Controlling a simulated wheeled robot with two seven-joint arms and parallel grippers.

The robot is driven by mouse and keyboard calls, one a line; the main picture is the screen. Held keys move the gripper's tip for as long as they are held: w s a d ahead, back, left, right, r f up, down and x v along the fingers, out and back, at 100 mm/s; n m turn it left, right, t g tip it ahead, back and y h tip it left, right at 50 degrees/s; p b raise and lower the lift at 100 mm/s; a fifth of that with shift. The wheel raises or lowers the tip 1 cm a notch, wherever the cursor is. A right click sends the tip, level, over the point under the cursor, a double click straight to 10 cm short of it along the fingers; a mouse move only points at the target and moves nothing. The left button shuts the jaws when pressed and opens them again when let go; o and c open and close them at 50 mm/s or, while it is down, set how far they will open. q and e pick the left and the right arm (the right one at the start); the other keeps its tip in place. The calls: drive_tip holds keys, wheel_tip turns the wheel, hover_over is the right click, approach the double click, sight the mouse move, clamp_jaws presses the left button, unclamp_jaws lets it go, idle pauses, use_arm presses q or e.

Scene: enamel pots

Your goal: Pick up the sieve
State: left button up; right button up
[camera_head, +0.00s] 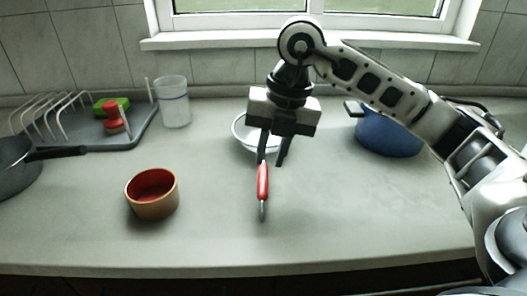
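The sieve has a pale round bowl (239,131), partly hidden behind my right gripper. Its red handle (263,182) points toward the counter's front edge and ends in a grey metal tip. My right gripper (271,163) points down over the sieve, with its two dark fingers apart. The left finger overlaps the back end of the red handle in the picture; I cannot tell whether it touches. My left gripper is not in view.
A red-lined bowl (153,194) stands at left on the counter (350,230). A blue pot (388,136) stands behind my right arm. The front middle is clear.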

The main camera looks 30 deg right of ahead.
sight(264, 178)
drive_tip(key=f, duration=0.2)
drive_tip(key=a+f, duration=0.1)
drive_tip(key=f, duration=0.2)
drive_tip(key=shift+a+f, duration=0.25)
drive_tip(key=shift+f, duration=0.05)
drive_tip(key=shift+w+a+f, duration=0.1)
drive_tip(key=shift+w+f, duration=0.05)
drive_tip(key=shift+f, duration=0.45)
clamp_jaws()
